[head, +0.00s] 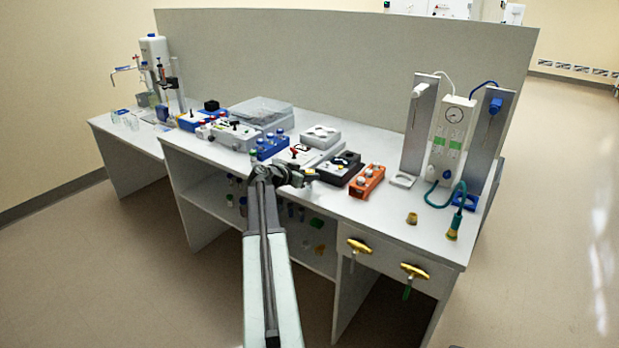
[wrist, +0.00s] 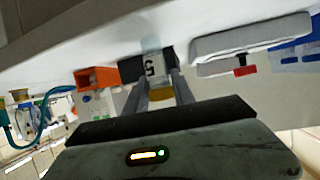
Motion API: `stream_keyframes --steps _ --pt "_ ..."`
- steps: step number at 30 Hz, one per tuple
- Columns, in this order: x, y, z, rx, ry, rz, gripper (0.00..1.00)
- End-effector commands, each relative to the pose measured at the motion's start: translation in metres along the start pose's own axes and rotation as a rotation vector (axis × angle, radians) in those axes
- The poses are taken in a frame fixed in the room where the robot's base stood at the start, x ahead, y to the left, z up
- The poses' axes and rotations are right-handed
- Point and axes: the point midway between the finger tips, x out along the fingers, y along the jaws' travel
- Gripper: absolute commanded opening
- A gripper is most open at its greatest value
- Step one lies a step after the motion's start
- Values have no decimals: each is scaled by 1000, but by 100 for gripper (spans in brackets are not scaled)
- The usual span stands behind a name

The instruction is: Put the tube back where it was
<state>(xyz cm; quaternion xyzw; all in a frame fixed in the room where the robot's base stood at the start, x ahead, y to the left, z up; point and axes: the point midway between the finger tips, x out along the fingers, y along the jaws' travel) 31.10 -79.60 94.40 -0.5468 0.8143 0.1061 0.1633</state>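My gripper (head: 306,179) is over the front part of the bench, just in front of a black device. In the wrist view my gripper's two fingers (wrist: 158,78) are on either side of a tube (wrist: 152,66). The tube has a clear end, a white label marked "5" and a yellow part near the fingers' base. The tube is too small to make out in the head view. A blue rack (head: 270,147) with several tubes stands left of my gripper, and an orange rack (head: 367,182) stands to its right. The orange rack also shows in the wrist view (wrist: 97,77).
The black device (head: 340,166) and a grey device with a red knob (head: 316,156) stand close behind my gripper. A gauge stand (head: 449,140) with hoses is at the right. Bare benchtop (head: 385,215) lies right of the orange rack. Drawers with yellow handles (head: 360,246) face front.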

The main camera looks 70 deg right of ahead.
Motion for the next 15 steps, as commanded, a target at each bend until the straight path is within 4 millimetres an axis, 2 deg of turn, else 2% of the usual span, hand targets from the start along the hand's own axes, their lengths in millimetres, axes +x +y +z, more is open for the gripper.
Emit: stream_keyframes --steps 1,2,3,13,15 --pt "0 0 0 0 0 0 41" --pt "0 0 0 0 -1 0 50" --pt "0 0 0 1 -1 0 52" --pt "-1 0 -5 1 0 1 52" --pt "-11 1 -5 0 -1 0 52"
